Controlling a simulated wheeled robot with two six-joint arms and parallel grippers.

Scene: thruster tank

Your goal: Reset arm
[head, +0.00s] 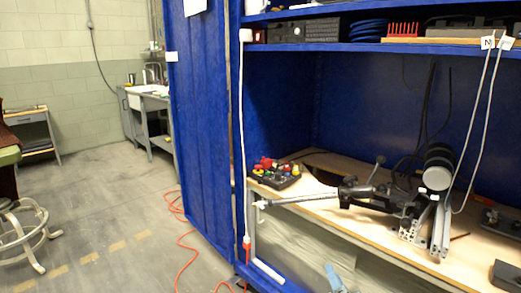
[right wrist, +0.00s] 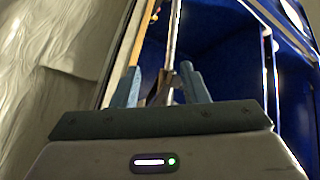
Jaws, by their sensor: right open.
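My right gripper (head: 335,279) shows at the bottom edge of the head view, only its light blue finger parts visible. It is in front of and below the wooden worktop (head: 352,228), apart from it. In the right wrist view the right gripper (right wrist: 162,86) is open, with its two blue fingers apart and no object held between them. A thin pale upright and a brown strip show behind the fingers. My left gripper is in neither view.
A control box with coloured buttons (head: 276,173) and a metal rig with a black cylinder (head: 437,168) stand on the worktop. A blue partition (head: 205,120) stands left of it. Orange cable (head: 186,250) lies on the floor. Open floor lies further left, beside a stool (head: 25,228).

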